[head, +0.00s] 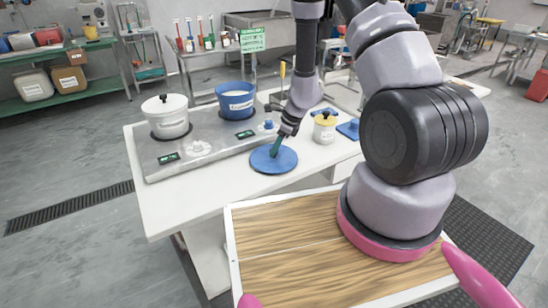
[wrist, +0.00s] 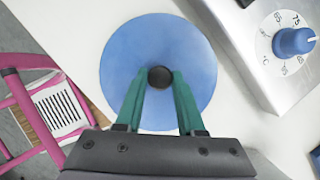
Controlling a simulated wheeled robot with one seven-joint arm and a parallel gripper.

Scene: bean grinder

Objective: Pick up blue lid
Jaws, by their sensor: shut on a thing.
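The blue lid (head: 264,161) is a round disc with a dark knob at its centre. In the head view it is at the front edge of the white table, right of the metal heating unit. In the wrist view the lid (wrist: 158,45) fills the middle, with its black knob (wrist: 160,77) between the green fingertips. My gripper (head: 275,153) reaches down from above and is shut on that knob; it also shows in the wrist view (wrist: 160,84). I cannot tell whether the lid touches the table or is slightly above it.
The metal heating unit (head: 205,143) carries a white lidded pot (head: 167,118) and an open blue pot (head: 235,101). A yellow-and-white container (head: 324,128) and a blue item (head: 348,130) stand right of the lid. The white table's (head: 185,207) front left corner is bare.

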